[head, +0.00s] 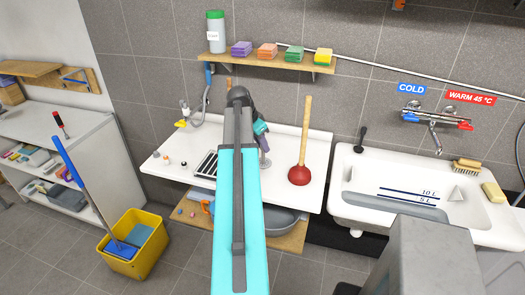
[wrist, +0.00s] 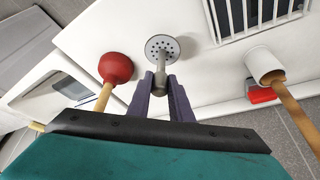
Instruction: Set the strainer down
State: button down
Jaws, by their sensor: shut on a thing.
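The strainer (wrist: 162,46) is a round grey disc with small holes on a short stem. My gripper (wrist: 160,86) is shut on the stem, with the two purple fingers on either side of it. In the wrist view the disc lies beyond the fingertips, over the white worktop (wrist: 205,75). I cannot tell whether it touches the surface.
A red plunger (head: 299,174) stands on the worktop right of my gripper. A dark grate (head: 206,164) lies to the left, with small bottles beyond. A shelf (head: 265,61) with sponges hangs above. A white sink (head: 410,185) is at right. The wrist view shows a white-headed, wooden-handled tool (wrist: 264,65).

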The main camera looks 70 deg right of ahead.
aim_at(262, 163)
jog(key=shift+f, duration=0.1)
jog(key=shift+s+f+p, duration=0.1)
jog(key=shift+f+p, duration=0.8)
jog(key=shift+f, duration=0.75)
jog(key=shift+f, duration=0.15)
jog(key=c, duration=1.6)
grip_release()
jog(key=shift+r, duration=0.2)
jog(key=shift+b+v, duration=1.7)
jog(key=shift+v, duration=4.3)
jog(key=shift+f, duration=0.1)
